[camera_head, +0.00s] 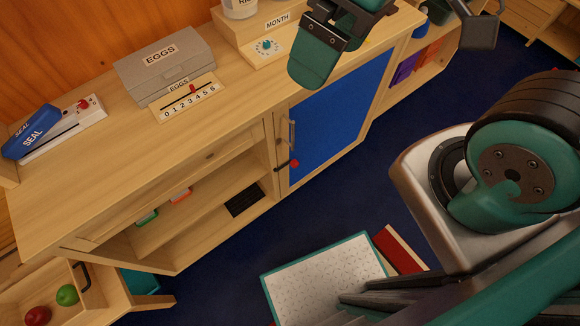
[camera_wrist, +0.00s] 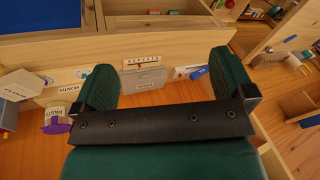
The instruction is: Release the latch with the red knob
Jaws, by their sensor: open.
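The latch with the red knob (camera_head: 294,163) is on the front of the wooden cabinet, at the edge of the blue door (camera_head: 340,112) in the head view. A dark bar runs from the red knob to the left across the door edge. A metal handle (camera_head: 291,134) stands just above it. The door looks shut. My gripper (camera_head: 318,50) is above the cabinet's right end, up and right of the knob and well apart from it. In the wrist view my gripper (camera_wrist: 165,85) shows two green fingers spread wide with nothing between them.
On the cabinet top are a grey EGGS box (camera_head: 165,65), an EGGS slider scale (camera_head: 186,97), a MONTH dial (camera_head: 267,47) and a blue SEAL stapler-like device (camera_head: 32,132). A drawer with fruit (camera_head: 95,295) juts out at lower left.

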